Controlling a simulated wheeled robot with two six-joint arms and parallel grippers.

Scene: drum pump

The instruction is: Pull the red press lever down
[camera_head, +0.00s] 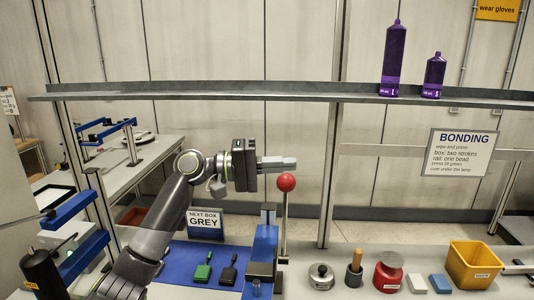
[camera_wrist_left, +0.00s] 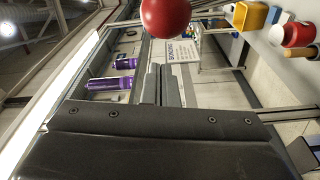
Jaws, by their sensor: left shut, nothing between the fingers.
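The press lever is an upright metal rod topped by a red ball (camera_head: 286,182), beside the blue press (camera_head: 265,245). My left gripper (camera_head: 290,162) comes in from the left, and its fingers are shut with nothing between them. The fingertips sit just above the red ball in the head view; I cannot tell whether they touch it. In the left wrist view the red ball (camera_wrist_left: 166,15) is at the top edge, beyond the closed fingertips (camera_wrist_left: 161,72) of my left gripper. My right gripper is not in view.
A blue mat (camera_head: 190,257) holds a green item (camera_head: 202,272) and a black item (camera_head: 228,270). Right of the press stand a red container (camera_head: 388,275) and a yellow bin (camera_head: 474,263). A shelf (camera_head: 300,92) with purple bottles (camera_head: 394,60) crosses above.

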